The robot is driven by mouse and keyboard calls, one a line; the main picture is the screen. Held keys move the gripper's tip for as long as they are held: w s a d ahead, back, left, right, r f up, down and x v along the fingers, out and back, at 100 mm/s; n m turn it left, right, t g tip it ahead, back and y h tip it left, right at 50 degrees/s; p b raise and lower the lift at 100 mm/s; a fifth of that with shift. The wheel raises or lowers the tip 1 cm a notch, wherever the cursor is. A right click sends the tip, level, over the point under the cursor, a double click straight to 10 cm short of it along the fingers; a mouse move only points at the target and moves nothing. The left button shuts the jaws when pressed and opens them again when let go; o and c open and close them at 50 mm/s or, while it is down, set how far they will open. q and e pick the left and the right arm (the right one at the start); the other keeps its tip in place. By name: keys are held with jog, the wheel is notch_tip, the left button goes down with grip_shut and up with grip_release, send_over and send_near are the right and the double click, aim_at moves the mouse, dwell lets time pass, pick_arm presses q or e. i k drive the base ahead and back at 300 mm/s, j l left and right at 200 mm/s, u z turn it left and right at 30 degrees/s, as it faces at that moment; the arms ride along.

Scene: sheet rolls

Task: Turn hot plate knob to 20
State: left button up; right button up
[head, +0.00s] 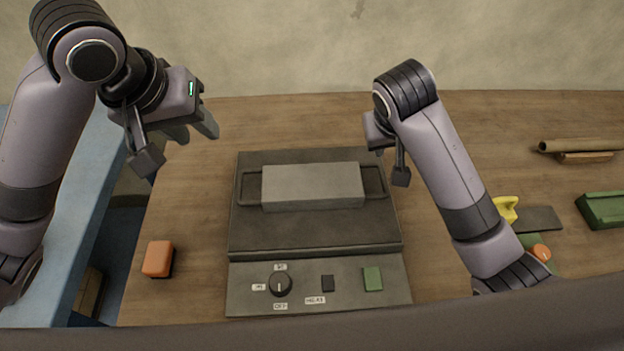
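The hot plate (315,240) is a dark grey box on the wooden table, with a lighter block on its top. Its round black knob (280,283) is on the left of the front panel. Small labels also stand above and left of the knob, too small to read surely. My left gripper (194,130) is in the air left of and behind the hot plate, fingers apart and empty. My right gripper (377,148) is above the back right corner, its fingers mostly hidden by its arm.
A dark button (327,283) and a green button (372,279) sit right of the knob. An orange block (158,259) lies left of the hot plate. Yellow, green and orange items lie right, near a brown roll (580,146). The table in front of the orange block is clear.

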aim_at(280, 283)
jog(key=k+j, duration=0.75)
jog(key=j, duration=0.15)
